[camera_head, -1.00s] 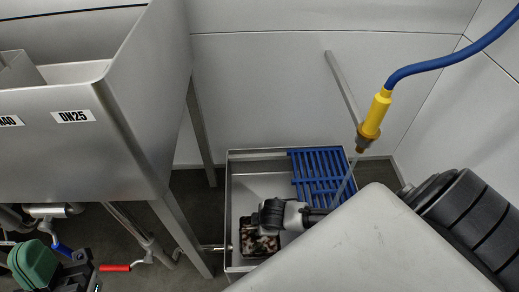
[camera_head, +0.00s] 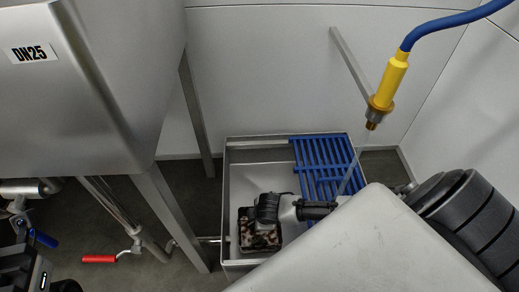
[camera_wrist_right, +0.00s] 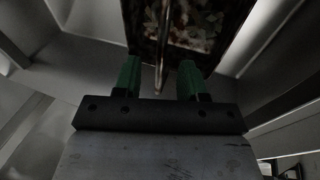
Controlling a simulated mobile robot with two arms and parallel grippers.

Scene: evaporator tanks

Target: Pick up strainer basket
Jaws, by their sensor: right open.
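The strainer basket (camera_head: 262,240) is a dark, square-rimmed box with mottled brown and pale contents. It stands in the left part of the steel basin (camera_head: 258,182). My right gripper reaches over the basket from the right, its fingers hidden by my wrist in the head view. In the right wrist view my right gripper (camera_wrist_right: 160,78) is open, with two green fingers. A thin handle (camera_wrist_right: 160,50) shows between them, in front of the basket (camera_wrist_right: 180,32). I cannot tell whether the fingers touch it. Only a dark part of my left arm shows at the lower left edge.
A blue grate (camera_head: 318,160) covers the basin's right side. A blue hose with a yellow nozzle (camera_head: 390,82) hangs above it. A steel tank labelled DN25 (camera_head: 85,95) stands at left on legs, with a red-handled valve (camera_head: 100,259) below.

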